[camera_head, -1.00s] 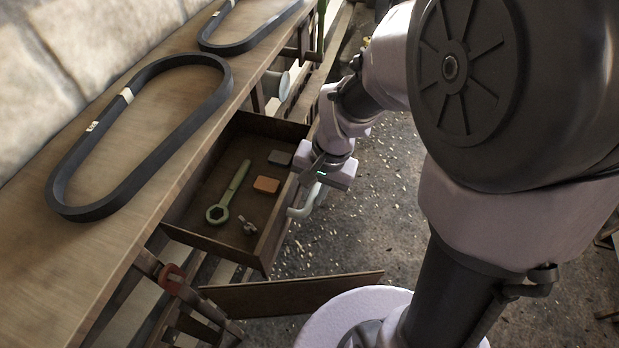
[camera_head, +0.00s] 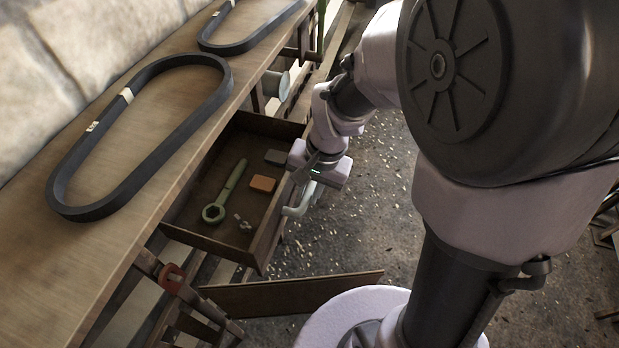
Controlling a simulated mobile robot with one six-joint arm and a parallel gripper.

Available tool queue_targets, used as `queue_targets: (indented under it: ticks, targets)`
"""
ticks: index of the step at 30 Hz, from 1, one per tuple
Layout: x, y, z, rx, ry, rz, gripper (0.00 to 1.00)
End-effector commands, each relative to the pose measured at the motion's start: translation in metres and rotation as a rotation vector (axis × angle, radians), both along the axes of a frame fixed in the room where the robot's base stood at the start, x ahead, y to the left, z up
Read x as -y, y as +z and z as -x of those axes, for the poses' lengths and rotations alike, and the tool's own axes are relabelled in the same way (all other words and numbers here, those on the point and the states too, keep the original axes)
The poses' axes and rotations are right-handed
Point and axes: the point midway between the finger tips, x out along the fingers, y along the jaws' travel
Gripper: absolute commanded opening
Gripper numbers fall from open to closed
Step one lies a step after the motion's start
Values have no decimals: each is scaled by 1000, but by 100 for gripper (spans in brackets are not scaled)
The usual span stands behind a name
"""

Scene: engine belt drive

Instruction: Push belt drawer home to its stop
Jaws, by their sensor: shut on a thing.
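The belt drawer (camera_head: 210,243) is a brown wooden drawer, pulled out from under the workbench, with its inside in view. It holds a green ring wrench (camera_head: 232,188), an orange block (camera_head: 263,183), a dark grey block (camera_head: 276,157) and a small metal piece (camera_head: 243,222). A pale handle (camera_head: 296,211) sits on the drawer's outer front. My gripper (camera_head: 304,182) is at the drawer front, shut on the handle; its fingertips are largely hidden by the gripper body.
Two black belts lie on the workbench (camera_head: 40,290), a near one (camera_head: 215,95) and a far one (camera_head: 275,35). A wooden board (camera_head: 290,294) lies below the drawer near my base. A red clamp-like part (camera_head: 172,278) is on the bench leg. Gritty floor lies at right.

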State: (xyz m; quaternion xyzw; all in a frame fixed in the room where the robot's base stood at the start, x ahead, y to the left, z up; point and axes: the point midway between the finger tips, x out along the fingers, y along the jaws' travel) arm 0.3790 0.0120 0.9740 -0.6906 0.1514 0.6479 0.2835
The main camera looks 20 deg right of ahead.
Motion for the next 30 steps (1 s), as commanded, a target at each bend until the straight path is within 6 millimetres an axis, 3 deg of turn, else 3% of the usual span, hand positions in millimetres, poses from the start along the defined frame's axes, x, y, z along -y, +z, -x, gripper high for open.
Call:
queue_targets:
  ticks: [18,30]
  targets:
    - [-110,2,-79,1,4,0,0]
    - [-149,1,-109,3,1,0,0]
